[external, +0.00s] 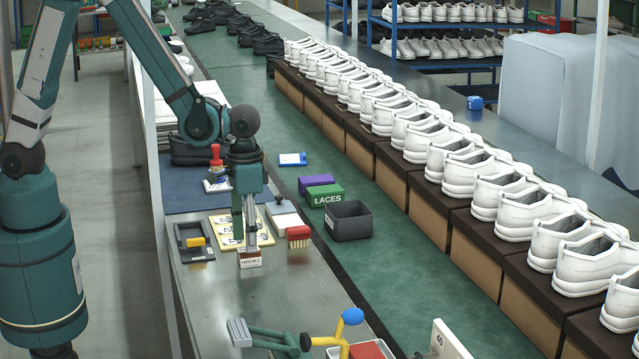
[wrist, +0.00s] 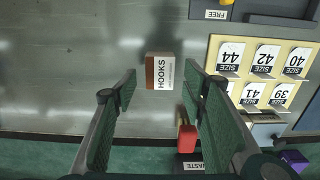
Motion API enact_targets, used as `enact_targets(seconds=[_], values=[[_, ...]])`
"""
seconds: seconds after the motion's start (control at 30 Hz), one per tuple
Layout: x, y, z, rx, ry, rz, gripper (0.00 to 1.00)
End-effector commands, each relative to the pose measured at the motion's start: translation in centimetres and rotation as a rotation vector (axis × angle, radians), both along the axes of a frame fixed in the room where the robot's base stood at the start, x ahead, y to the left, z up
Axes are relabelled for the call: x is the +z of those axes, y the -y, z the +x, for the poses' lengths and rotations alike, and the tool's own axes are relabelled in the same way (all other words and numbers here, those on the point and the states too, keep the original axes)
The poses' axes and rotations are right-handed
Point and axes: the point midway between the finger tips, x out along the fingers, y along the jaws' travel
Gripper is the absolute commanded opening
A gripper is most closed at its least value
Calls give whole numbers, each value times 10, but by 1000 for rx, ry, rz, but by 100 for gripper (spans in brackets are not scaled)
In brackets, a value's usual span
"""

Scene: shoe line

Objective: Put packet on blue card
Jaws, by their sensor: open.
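A small box with a white label reading HOOKS (external: 250,259) sits on the grey metal bench; in the wrist view the HOOKS box (wrist: 161,72) shows a brown side. It is the only packet-like thing near my gripper. My gripper (external: 248,246) points down over it and is open. In the wrist view the two fingertips of my gripper (wrist: 161,73) lie either side of the box, with gaps between; I cannot tell how far they reach down beside it. A flat blue card with a white patch (external: 292,159) lies farther back on the green belt. The card is not in the wrist view.
A yellow size-card board (external: 228,242), a dark tray (external: 182,256) and a red brush (external: 298,232) are close by. A green LACES box (external: 326,195), purple box (external: 315,181) and dark bin (external: 350,225) stand between bench and white shoes (external: 470,163). The bench in front is mostly bare.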

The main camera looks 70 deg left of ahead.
Motion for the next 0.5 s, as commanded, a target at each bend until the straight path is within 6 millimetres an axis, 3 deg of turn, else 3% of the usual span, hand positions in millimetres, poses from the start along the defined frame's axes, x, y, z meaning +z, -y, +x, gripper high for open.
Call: enact_targets(seconds=[0.5], values=[[65,0,0,0,0,0,42]])
